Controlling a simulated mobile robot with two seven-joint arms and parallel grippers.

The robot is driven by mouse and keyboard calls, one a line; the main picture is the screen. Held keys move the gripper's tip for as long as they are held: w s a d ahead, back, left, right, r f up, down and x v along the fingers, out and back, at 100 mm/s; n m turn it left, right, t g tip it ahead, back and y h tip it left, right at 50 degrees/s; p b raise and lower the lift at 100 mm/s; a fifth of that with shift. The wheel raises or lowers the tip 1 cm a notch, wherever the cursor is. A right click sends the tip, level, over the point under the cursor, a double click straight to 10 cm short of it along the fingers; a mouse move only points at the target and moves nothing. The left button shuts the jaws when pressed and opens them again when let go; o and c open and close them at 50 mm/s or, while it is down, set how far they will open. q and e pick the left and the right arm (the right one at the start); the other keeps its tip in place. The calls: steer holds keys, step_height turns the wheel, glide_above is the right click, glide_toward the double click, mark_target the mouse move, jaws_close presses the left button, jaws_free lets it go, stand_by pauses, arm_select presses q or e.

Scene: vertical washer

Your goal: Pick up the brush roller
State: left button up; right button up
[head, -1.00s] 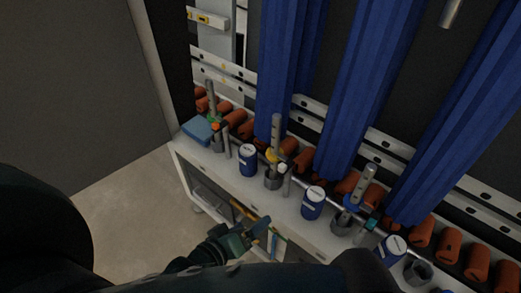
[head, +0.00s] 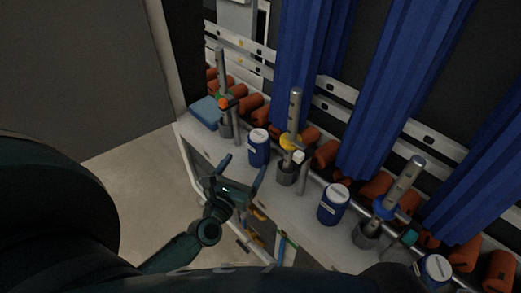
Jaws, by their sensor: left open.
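No single thing stands out clearly as the brush roller. Several orange-red rollers (head: 326,153) lie in a row at the back of the counter, behind the metal pipe. Tall blue strips (head: 376,85) hang above them. Small yellow and orange items (head: 256,237) show in the open front below the counter, too small to tell apart. My left gripper (head: 243,166) is open and empty, fingers spread and pointing up the picture, over the counter's front edge. My right gripper is not in view.
The white counter (head: 300,222) bears blue-and-white cans (head: 333,204), grey upright tools in cups (head: 287,174) and a blue block (head: 206,112). Perforated rails (head: 335,85) run behind. Bare floor (head: 140,185) lies left of the counter.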

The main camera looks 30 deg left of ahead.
mark_target(254, 150)
arm_select(q)
steer(key=w, duration=0.6)
steer(key=shift+w+a, duration=0.15)
steer(key=shift+w, duration=0.1)
steer(key=shift+w+a+r, duration=0.1)
steer(key=shift+w+r, duration=0.05)
steer(key=shift+w, duration=1.2)
steer(key=shift+w+r, duration=0.1)
steer(key=shift+w, duration=1.25)
steer(key=shift+c, duration=0.2)
steer(key=c, duration=1.1)
steer(key=shift+r, duration=0.2)
